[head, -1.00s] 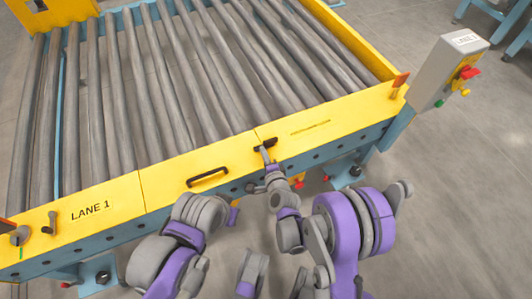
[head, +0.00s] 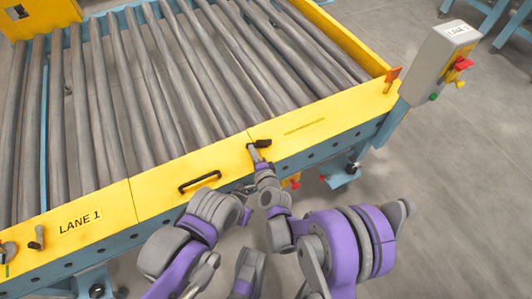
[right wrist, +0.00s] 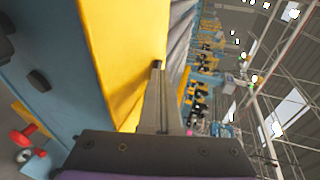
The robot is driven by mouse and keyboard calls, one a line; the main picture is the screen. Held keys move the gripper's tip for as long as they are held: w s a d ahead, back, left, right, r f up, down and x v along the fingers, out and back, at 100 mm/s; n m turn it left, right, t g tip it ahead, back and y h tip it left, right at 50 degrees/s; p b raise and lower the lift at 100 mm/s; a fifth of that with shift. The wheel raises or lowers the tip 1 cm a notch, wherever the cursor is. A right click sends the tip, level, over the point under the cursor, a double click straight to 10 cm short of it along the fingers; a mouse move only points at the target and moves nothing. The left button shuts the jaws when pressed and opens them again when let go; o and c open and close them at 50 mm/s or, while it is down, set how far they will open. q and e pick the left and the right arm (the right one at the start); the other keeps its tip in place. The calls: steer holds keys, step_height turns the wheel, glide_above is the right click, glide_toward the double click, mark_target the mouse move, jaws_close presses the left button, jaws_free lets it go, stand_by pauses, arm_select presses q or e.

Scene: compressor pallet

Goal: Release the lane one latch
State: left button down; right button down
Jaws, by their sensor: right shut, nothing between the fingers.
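The yellow front panel marked LANE 1 (head: 80,222) closes the near end of the roller bed. A small black latch handle (head: 262,143) sits on its top edge, right of the black pull handle (head: 200,181). My right gripper (head: 253,152) is shut and empty, its tips close beside the latch handle's left end; I cannot tell whether they touch. In the right wrist view my shut fingers (right wrist: 157,68) point along the yellow panel; the latch is not clear there. A second, grey latch handle (head: 38,238) stands at the panel's left end. My left gripper is not clearly visible among the arm links.
Grey rollers (head: 150,100) fill the bed behind the panel. A grey control box (head: 440,65) with red and green buttons stands at the right corner, near an orange-red tab (head: 392,76). Blue frame and feet (head: 343,172) lie below.

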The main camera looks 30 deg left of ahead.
mark_target(248, 145)
steer(key=shift+a, duration=0.25)
steer(key=shift+w+a+r+p, duration=0.1)
steer(key=shift+w+a+p, duration=0.1)
steer(key=shift+a+p, duration=0.25)
steer(key=shift+w+a, duration=0.55)
steer(key=shift+a, duration=0.1)
steer(key=shift+w, duration=0.15)
stand_by(1.2)
